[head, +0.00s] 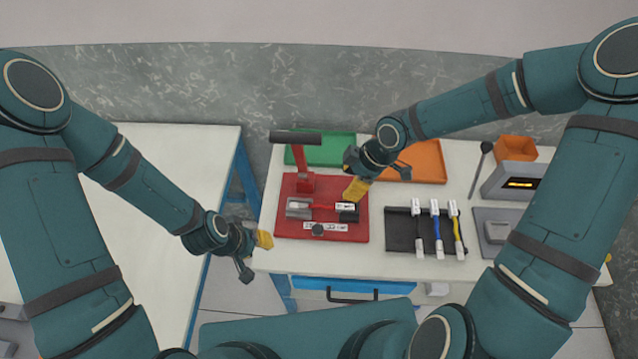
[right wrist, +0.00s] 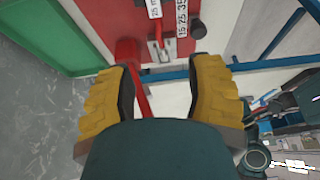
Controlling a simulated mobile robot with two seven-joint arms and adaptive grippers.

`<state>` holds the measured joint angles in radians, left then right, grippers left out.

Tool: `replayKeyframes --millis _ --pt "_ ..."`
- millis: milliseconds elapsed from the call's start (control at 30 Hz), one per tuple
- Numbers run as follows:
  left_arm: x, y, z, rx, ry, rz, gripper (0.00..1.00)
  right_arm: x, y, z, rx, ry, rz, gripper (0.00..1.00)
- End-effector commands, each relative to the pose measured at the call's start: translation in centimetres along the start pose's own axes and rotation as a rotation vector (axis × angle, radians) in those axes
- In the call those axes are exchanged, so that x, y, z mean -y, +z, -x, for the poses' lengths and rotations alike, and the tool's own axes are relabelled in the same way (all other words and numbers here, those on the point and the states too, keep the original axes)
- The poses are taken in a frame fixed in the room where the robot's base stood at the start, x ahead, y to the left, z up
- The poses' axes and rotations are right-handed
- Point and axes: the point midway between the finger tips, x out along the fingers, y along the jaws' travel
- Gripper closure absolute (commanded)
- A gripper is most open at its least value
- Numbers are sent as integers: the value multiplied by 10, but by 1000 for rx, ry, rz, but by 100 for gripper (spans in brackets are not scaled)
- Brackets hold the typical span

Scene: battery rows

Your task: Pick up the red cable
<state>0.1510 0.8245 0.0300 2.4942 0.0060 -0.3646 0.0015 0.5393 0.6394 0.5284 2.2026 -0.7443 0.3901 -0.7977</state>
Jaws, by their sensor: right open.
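The red cable (head: 323,207) lies on the red board (head: 285,232), between a grey metal block (head: 299,206) and a white-labelled end by a black block. In the right wrist view the red cable (right wrist: 162,34) shows as a short stretch near the top, beyond the fingertips. My right gripper (head: 357,188) is over the board's right part, near the cable's labelled end. The right wrist view shows its yellow fingers (right wrist: 168,88) apart with no cable between them. My left gripper (head: 263,239) is at the table's left front edge, apart from the board; its finger gap is unclear.
A red post with a dark bar (head: 296,137) stands at the board's back. Green (head: 335,140) and orange (head: 430,150) trays lie behind. Another white table (head: 150,150) stands left, across a gap.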

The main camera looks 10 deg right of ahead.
Motion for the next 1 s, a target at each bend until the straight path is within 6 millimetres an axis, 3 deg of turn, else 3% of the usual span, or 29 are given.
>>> replayKeyframes --millis 400,733,1000 --pt "7 2 -20 0 -4 1 64 0 1 -67 2 -3 8 47" --pt "9 3 -26 0 -5 1 64 -1 1 -93 1 -1 5 47" --pt "11 4 -33 0 -7 0 64 -5 2 -130 2 -2 5 47"
